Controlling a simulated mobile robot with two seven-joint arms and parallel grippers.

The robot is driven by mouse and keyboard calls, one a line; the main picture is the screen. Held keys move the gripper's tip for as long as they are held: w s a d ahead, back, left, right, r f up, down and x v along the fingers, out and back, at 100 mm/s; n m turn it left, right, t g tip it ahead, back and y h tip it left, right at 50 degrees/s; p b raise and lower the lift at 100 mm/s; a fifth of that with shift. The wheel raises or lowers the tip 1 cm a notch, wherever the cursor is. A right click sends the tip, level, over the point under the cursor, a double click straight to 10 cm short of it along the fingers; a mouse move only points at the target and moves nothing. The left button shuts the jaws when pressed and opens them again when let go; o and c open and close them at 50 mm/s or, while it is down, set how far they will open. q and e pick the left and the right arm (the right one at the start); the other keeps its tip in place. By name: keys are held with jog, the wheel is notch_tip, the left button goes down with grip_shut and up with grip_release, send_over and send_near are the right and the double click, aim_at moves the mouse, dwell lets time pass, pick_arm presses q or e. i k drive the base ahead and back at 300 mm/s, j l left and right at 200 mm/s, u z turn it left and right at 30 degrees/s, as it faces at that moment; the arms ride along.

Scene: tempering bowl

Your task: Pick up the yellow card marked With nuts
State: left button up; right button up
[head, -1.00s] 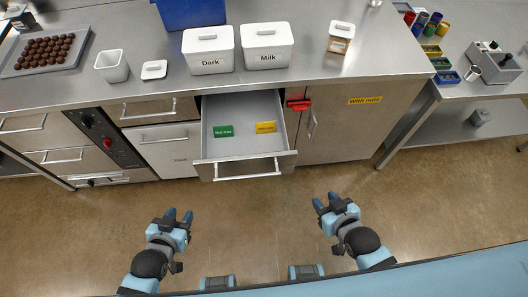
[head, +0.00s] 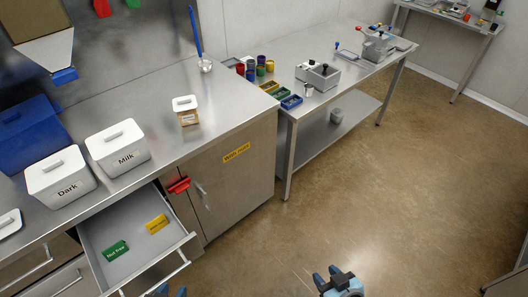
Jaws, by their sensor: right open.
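A yellow card (head: 157,224) lies in the open drawer (head: 99,238), toward its right side; its print is too small to read. A green card marked Nut free (head: 116,250) lies in the drawer to its left. Another yellow label, reading With nuts (head: 236,153), is on the cabinet front right of the drawer. My right gripper (head: 328,274) is open and empty above the floor, well right of the drawer.
The drawer handle (head: 167,277) juts out into the room. A red clip-like object (head: 178,185) sits beside the drawer, near the cabinet handle (head: 202,194). White Dark (head: 61,181) and Milk (head: 118,148) containers stand on the counter above.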

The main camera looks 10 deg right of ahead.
aim_at(158, 223)
jog(key=u, duration=1.15)
jog(key=i+j+z, duration=0.4)
jog(key=j, duration=0.2)
jog(key=j+z, duration=0.25)
jog(key=i+j, duration=0.05)
jog(key=j, duration=0.05)
